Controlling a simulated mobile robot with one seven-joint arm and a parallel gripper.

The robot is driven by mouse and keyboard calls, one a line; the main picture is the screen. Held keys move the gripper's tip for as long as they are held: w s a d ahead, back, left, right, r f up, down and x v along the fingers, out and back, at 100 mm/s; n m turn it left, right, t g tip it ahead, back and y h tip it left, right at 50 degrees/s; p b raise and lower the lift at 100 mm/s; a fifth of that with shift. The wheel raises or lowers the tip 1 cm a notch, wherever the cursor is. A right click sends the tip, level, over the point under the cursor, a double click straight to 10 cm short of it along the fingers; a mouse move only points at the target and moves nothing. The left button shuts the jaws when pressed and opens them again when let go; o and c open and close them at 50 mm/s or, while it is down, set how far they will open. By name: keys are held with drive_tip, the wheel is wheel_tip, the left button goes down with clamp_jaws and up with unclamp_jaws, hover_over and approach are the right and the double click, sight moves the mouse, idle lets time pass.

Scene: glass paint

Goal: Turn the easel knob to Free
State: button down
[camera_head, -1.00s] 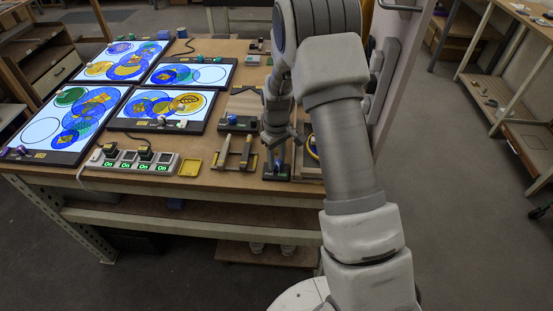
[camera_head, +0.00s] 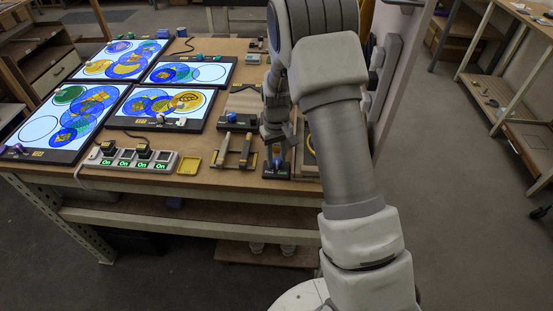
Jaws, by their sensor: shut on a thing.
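The easel knob (camera_head: 277,152) is a small blue-and-yellow piece on a dark base plate (camera_head: 277,173) at the front edge of the table. The plate carries small lettering, a pale word on the left and a green one on the right, too small to read surely. My gripper (camera_head: 277,145) comes down over the knob from above and is shut on it. The fingers hide much of the knob, so I cannot tell exactly which word it points to.
A wooden rack (camera_head: 234,151) stands just left of the plate, and a yellow tray (camera_head: 188,161) lies beyond it. A switch strip (camera_head: 131,159) with green "On" labels lies farther left. Several lit panels (camera_head: 159,107) cover the table's left side. My arm covers the right.

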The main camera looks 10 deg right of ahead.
sight(276, 160)
drive_tip(key=m, duration=0.3)
drive_tip(key=shift+m+b, duration=0.35)
drive_tip(key=shift+m, duration=0.05)
drive_tip(key=m, duration=0.4)
drive_tip(key=shift+m, duration=0.3)
drive_tip(key=c, duration=0.5)
unclamp_jaws()
drive_tip(key=shift+c, duration=0.2)
wheel_tip(276, 160, up, 18)
drive_tip(key=shift+f, duration=0.25)
